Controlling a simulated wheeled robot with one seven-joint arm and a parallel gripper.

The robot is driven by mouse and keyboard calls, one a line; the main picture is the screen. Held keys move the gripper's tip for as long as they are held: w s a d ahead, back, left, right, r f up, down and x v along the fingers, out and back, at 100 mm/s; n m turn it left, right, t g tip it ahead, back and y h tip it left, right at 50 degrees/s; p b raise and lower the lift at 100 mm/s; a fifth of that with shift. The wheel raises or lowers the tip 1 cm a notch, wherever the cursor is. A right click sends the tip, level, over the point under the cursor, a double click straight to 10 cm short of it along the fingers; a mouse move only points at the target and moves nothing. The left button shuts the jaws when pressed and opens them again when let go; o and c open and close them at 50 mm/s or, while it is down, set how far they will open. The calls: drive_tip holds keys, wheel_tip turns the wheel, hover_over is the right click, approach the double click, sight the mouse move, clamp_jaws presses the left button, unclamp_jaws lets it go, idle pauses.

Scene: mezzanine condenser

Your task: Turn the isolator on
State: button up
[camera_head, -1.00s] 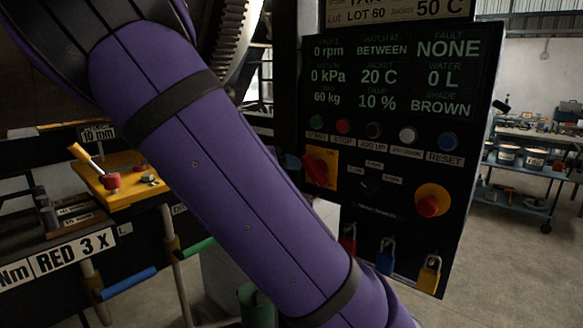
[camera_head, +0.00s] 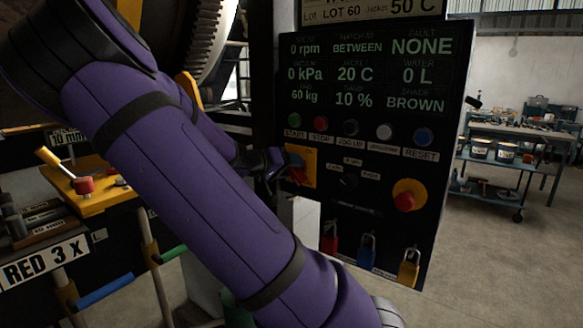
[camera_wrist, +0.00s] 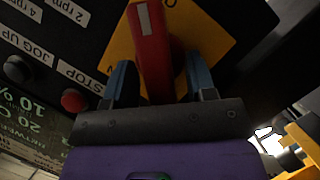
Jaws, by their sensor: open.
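The isolator is a red handle (camera_wrist: 150,45) on a yellow plate (camera_head: 308,155) at the left of the black control panel. In the head view the handle (camera_head: 298,177) is partly hidden by my gripper (camera_head: 288,163), which reaches it from the left. In the wrist view my gripper (camera_wrist: 160,70) is open, with one blue finger on each side of the handle. Gaps show between the fingers and the handle, so the fingers straddle it without visibly clamping. The lettering on the plate is mostly hidden.
Start, stop, jog and reset buttons (camera_head: 423,137) run above the isolator. A red emergency knob on a yellow disc (camera_head: 405,200) sits to its right. Padlocks (camera_head: 366,252) hang below. A yellow-topped stand (camera_head: 85,200) is at left. Open floor lies at right.

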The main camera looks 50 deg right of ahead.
drive_tip(key=shift+s+d+f, duration=0.1)
drive_tip(key=shift+d, duration=0.2)
drive_tip(key=shift+c, duration=0.2)
drive_tip(key=c, duration=0.9)
